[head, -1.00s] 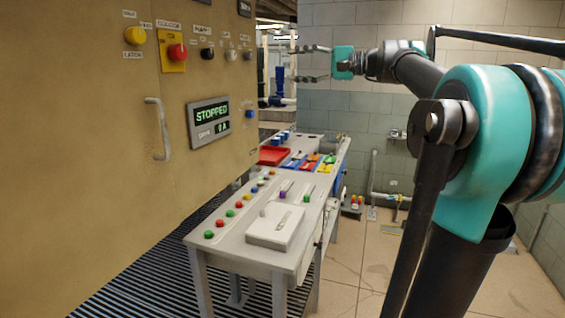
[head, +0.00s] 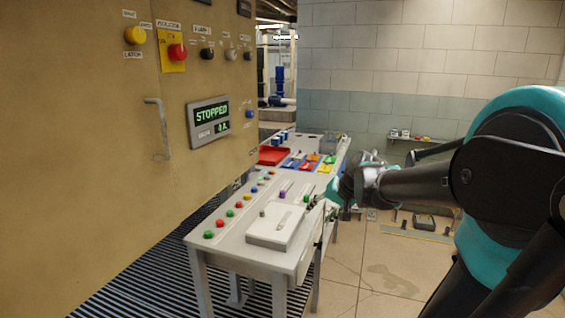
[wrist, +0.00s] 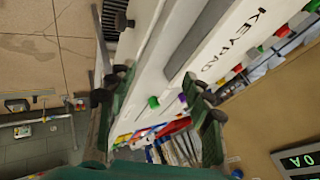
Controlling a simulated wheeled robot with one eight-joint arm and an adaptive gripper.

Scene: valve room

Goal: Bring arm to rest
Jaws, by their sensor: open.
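My arm (head: 415,186) reaches in from the right in the head view, low, its forearm roughly level. My gripper (head: 322,204) is at the right edge of the console table (head: 240,250), near the keypad box (head: 278,226). In the head view its fingers are small and partly lost against the table edge. In the wrist view my gripper (wrist: 157,92) is open, its two dark green fingers apart with nothing held between them. The keypad face (wrist: 205,50) lies beyond the fingers. I cannot tell whether a finger touches the table.
A tan cabinet (head: 90,180) with buttons and a display reading STOPPED (head: 210,117) stands at left. The table carries coloured buttons, a red tray (head: 272,155) and coloured bins (head: 312,162). A small shelf (head: 408,138) hangs on the back wall.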

